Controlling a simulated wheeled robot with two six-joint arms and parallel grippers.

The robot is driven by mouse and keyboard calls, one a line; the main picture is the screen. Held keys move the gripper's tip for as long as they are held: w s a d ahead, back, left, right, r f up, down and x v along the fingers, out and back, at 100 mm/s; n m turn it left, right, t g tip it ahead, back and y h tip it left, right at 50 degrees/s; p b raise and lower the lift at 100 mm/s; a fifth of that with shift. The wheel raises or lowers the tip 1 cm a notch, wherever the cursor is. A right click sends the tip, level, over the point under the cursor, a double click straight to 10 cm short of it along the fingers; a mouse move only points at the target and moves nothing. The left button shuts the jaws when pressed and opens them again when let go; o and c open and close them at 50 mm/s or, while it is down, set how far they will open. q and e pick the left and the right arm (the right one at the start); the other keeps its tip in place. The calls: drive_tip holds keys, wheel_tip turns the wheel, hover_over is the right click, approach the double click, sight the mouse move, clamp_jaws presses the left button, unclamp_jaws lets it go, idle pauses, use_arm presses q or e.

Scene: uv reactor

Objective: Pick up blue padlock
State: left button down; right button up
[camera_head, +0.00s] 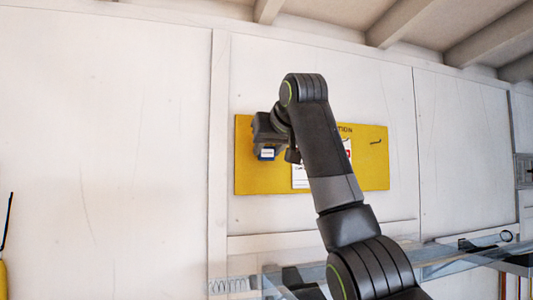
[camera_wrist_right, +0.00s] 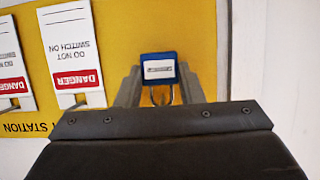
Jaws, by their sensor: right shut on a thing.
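The blue padlock (camera_wrist_right: 158,68) has a white label on its face and a metal shackle. In the right wrist view it sits between the two fingers of my right gripper (camera_wrist_right: 158,84), which is shut on it. In the head view the padlock (camera_head: 267,153) shows as a small blue and white patch by my right gripper (camera_head: 272,150), in front of the yellow board (camera_head: 250,180). Whether the padlock still touches the board or a hook cannot be told. My left gripper does not show.
Danger tags (camera_wrist_right: 70,45) reading "do not switch on" hang on the board beside the padlock. An empty hook (camera_head: 376,142) is at the board's right. A pale panelled wall (camera_head: 110,130) surrounds the board. A clear-topped metal-edged structure (camera_head: 450,262) stands below.

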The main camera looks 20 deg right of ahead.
drive_tip(key=shift+c, duration=0.6)
